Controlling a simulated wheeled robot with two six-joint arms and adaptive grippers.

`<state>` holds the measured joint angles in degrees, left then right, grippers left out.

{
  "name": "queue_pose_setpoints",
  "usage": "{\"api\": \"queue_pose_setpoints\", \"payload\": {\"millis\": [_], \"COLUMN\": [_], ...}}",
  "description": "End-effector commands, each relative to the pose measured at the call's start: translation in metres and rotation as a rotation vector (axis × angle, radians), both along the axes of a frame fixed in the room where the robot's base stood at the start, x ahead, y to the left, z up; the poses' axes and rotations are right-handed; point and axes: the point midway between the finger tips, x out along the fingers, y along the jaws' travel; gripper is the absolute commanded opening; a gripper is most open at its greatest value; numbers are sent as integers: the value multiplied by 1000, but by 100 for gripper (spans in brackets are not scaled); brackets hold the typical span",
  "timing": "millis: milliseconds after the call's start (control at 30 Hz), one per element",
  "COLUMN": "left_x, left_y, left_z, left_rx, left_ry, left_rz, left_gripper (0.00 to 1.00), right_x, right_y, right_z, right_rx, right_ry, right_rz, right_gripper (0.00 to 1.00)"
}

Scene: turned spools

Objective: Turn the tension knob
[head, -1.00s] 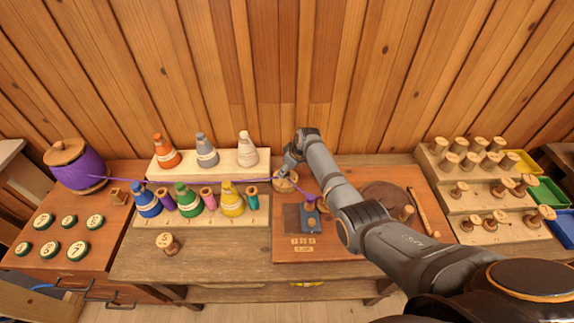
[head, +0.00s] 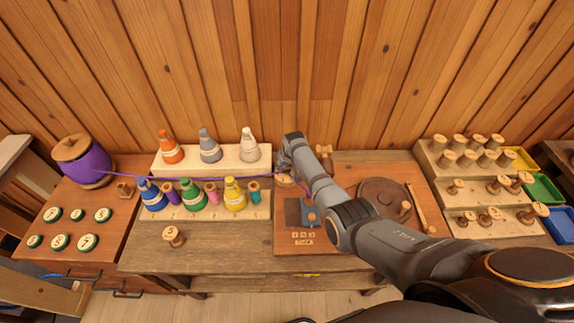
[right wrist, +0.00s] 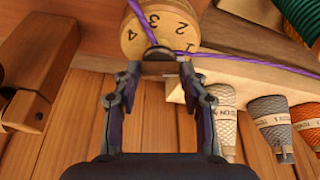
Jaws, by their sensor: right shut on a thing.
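The tension knob is a round pale wooden dial (right wrist: 158,30) with black numbers, seen at the top of the right wrist view. In the head view its edge (head: 285,182) shows below my right gripper (head: 286,168), mostly hidden by it. In the right wrist view my right gripper (right wrist: 158,72) is shut on the small raised grip of the knob, between its fingertips. A purple thread (right wrist: 225,58) runs across the dial. It comes from the big purple spool (head: 88,163) at the far left. My left gripper is not in view.
Coloured thread cones stand on a pale stepped rack (head: 262,160) left of the knob. A brown board (head: 300,247) with a blue-grey block (head: 311,219) and a round dark disc (head: 383,198) lies to the right. Wooden spools fill a stepped rack (head: 462,232) further right.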

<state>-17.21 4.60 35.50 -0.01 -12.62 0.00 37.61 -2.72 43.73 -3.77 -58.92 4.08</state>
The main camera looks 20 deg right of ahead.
Motion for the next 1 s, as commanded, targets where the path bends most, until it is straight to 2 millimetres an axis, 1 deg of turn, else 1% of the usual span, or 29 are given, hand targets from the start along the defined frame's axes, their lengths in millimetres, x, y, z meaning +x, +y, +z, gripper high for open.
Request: {"api": "queue_pose_setpoints", "payload": {"millis": [400, 433, 567, 600, 867, 1000], "left_x": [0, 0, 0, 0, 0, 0], "left_y": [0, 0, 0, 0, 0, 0], "left_z": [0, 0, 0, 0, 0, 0], "left_rx": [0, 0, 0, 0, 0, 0], "left_ry": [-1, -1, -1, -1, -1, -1], "left_rz": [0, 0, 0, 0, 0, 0], "left_gripper": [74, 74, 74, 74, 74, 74], "right_x": [1, 1, 1, 1, 0, -2], "right_y": [0, 0, 0, 0, 0, 0], "right_z": [1, 1, 1, 1, 0, 6], "right_rx": [1, 1, 1, 1, 0, 0], "right_ry": [-2, -2, -2, -1, 0, -2], "right_rz": [-8, -8, -7, -7, -6, -6], "right_gripper": [12, 46, 63, 66, 66, 66]}}
